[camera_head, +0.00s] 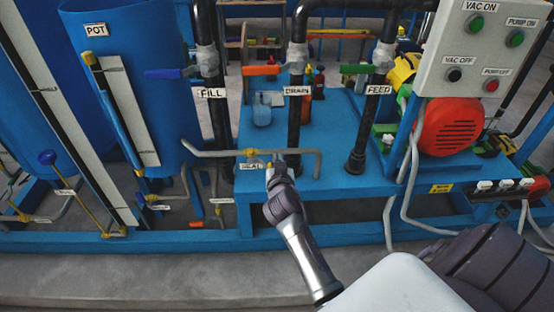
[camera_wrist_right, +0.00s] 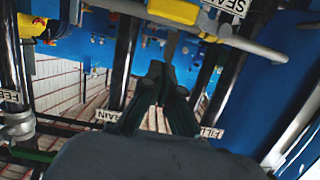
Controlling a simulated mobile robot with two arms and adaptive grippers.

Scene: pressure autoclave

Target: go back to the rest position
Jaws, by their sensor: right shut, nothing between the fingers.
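My right gripper (camera_head: 277,168) reaches in from the lower right in the head view. Its fingertips are just by the grey seal pipe (camera_head: 305,153), near the SEAL label (camera_head: 252,167) and a small valve with a yellow handle (camera_head: 256,153). In the right wrist view, my right gripper (camera_wrist_right: 162,72) is shut and empty. The yellow valve handle (camera_wrist_right: 172,10) and the grey pipe (camera_wrist_right: 225,38) lie just beyond its fingertips there. I cannot tell whether the fingertips touch the pipe. My left gripper is in neither view.
A blue POT tank (camera_head: 142,60) stands at the left. Dark FILL, DRAIN (camera_head: 294,115) and FEED (camera_head: 371,120) pipes rise behind the gripper. A control box (camera_head: 478,50) and a red motor (camera_head: 452,127) are at the right. Grey floor (camera_head: 130,275) is open in front of the blue frame.

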